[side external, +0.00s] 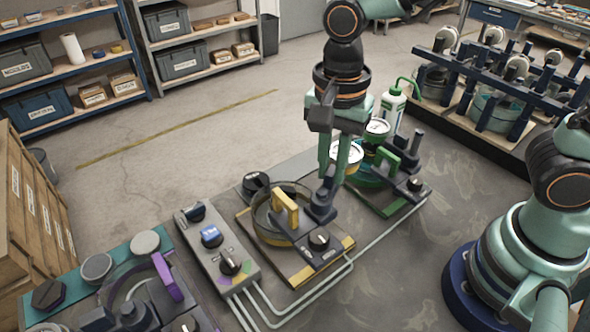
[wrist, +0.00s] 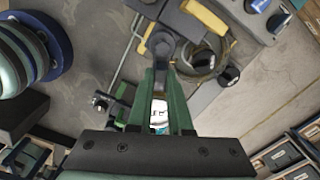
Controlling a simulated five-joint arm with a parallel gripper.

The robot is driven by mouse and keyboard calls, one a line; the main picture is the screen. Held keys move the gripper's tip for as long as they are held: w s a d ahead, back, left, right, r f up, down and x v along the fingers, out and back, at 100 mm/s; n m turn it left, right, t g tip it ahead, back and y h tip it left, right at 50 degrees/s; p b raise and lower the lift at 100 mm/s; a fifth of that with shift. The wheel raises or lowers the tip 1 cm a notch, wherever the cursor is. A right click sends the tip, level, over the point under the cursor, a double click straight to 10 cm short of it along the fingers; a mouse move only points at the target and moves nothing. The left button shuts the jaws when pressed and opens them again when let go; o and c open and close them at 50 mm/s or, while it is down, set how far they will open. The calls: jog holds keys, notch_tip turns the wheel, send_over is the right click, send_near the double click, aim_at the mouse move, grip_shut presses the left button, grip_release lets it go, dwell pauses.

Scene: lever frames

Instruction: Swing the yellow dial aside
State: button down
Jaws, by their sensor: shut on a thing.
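The yellow dial unit (side external: 262,238) sits on the bench in the middle of the side view. The fingers partly hide the contact.
A grey control box (side external: 216,250) with several knobs is left of the unit. A green-handled unit (side external: 388,180), cans and a green-topped bottle (side external: 393,108) stand close behind on the right. A purple-handled unit (side external: 165,275) is at front left. The bench front is mostly clear.

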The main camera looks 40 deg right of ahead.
jog(key=shift+s+d+m, duration=0.1)
jog(key=shift+s+m, duration=0.2)
jog(key=shift+m, duration=0.7)
jog(key=shift+s+d+m, duration=0.1)
jog(key=shift+s+m, duration=0.15)
jog(key=shift+m, duration=0.75)
jog(key=c, duration=0.8)
grip_release()
jog(key=shift+c, duration=0.2)
jog(key=shift+r, duration=0.1)
notch_tip(320, 180, up, 12)
